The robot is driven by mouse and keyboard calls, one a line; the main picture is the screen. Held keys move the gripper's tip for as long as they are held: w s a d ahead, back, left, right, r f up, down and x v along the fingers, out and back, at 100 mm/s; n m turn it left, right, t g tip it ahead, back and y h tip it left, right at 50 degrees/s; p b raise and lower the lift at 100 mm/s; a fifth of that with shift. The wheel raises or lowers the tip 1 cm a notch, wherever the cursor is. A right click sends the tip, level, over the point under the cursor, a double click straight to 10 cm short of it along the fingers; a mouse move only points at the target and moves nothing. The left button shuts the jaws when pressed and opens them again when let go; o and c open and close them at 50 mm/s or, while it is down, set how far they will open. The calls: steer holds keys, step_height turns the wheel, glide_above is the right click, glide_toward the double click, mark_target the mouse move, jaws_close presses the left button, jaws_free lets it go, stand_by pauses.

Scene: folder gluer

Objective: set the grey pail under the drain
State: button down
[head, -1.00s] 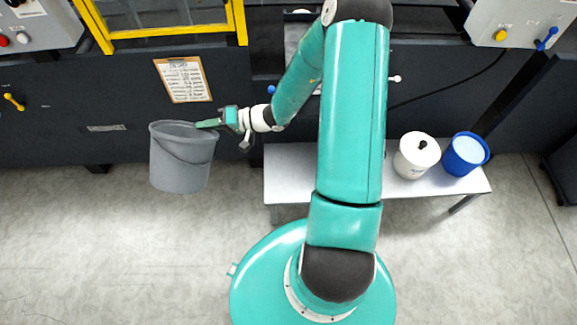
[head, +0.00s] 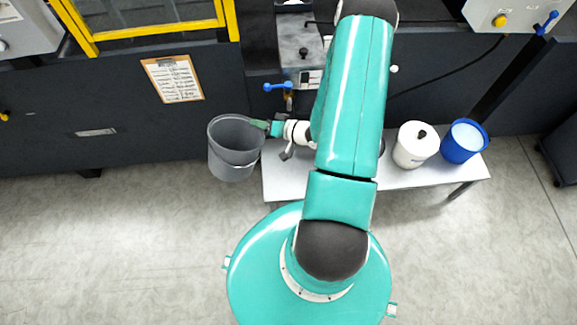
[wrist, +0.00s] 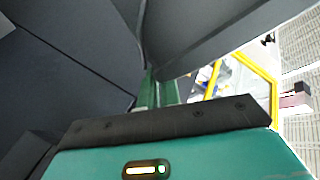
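The grey pail (head: 230,160) hangs upright, open side up, just left of the white bench's left end in the head view. My gripper (head: 262,126) is shut on the right side of its rim. In the wrist view the green fingers (wrist: 157,92) close together on a grey wall of the pail (wrist: 215,30). The drain looks to be the brass valve with a blue handle (head: 283,87) on the machine front, above the bench and up and right of the pail. Its spout is small, and its lower end is hard to make out.
The white bench (head: 285,185) runs along the machine, partly hidden by my arm. A clipboard (head: 173,79) hangs on the dark panel. The floor at left is clear.

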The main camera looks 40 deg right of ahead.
steer(key=s+d+f+m+h, duration=0.1)
steer(key=s+d+f+h, duration=0.4)
steer(key=s, duration=0.4)
steer(key=s+d+f+m+h, duration=0.1)
steer(key=s+d+f+h, duration=0.2)
steer(key=s+d+f, duration=0.5)
steer(key=w+d+f, duration=0.6)
steer(key=w+f, duration=0.5)
steer(key=f, duration=0.1)
steer(key=shift+w+f, duration=0.15)
steer(key=shift+w, duration=0.2)
steer(key=shift+a+f, duration=0.1)
steer(key=c, duration=2)
jaws_free()
steer(key=shift+f, duration=0.1)
steer(key=shift+c, duration=0.2)
steer(key=o, duration=0.4)
steer(key=shift+o, duration=0.2)
